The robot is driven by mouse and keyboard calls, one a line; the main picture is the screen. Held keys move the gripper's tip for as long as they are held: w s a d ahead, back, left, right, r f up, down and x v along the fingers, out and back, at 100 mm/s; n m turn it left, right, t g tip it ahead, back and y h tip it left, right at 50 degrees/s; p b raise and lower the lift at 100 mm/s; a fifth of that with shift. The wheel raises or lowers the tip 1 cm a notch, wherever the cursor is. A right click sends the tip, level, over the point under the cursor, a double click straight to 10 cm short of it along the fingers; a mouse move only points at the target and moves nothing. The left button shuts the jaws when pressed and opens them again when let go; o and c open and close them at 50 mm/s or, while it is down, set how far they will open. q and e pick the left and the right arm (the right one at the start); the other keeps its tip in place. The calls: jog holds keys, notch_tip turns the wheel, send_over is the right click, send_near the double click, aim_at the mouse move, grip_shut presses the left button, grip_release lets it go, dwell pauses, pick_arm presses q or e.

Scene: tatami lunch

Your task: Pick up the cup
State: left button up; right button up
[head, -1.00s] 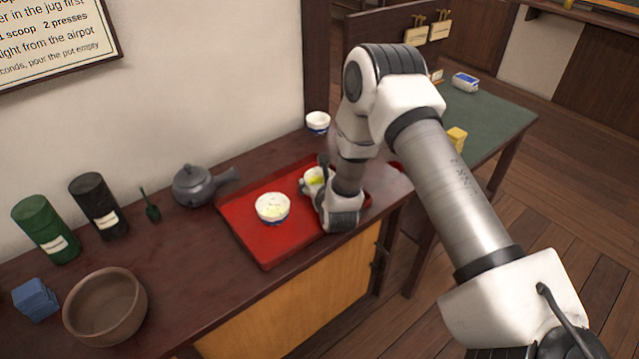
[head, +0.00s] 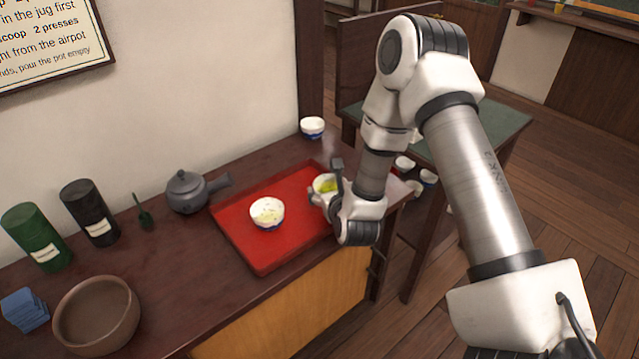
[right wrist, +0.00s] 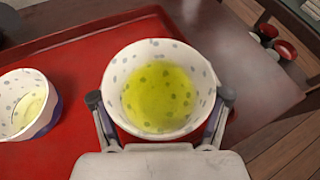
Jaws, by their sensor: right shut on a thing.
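The white, blue-spotted cup (head: 325,184) holds yellow-green tea. In the right wrist view the cup (right wrist: 207,75) fills the middle. My right gripper (right wrist: 160,98) has one finger on each side of it and is shut on it. In the head view my right gripper (head: 337,197) is at the right part of the red tray (head: 268,258), and its wrist partly hides the cup. The cup looks upright; whether it is clear of the tray is hard to tell. A second white cup (head: 267,213) with pale contents stands on the tray to the left. My left gripper is not in view.
A grey teapot (head: 186,192) stands left of the tray. Dark canisters (head: 90,212), a green scoop (head: 145,217) and a brown bowl (head: 97,315) stand further left. Another white cup (head: 312,127) is behind the tray. Several cups (head: 428,176) show beyond the counter's right end.

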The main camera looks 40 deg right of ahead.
jog(key=s, duration=0.9)
jog(key=shift+s+a+r+b, duration=0.15)
jog(key=shift+r+b, duration=0.15)
jog(key=shift+r, duration=0.1)
dwell(2.7)
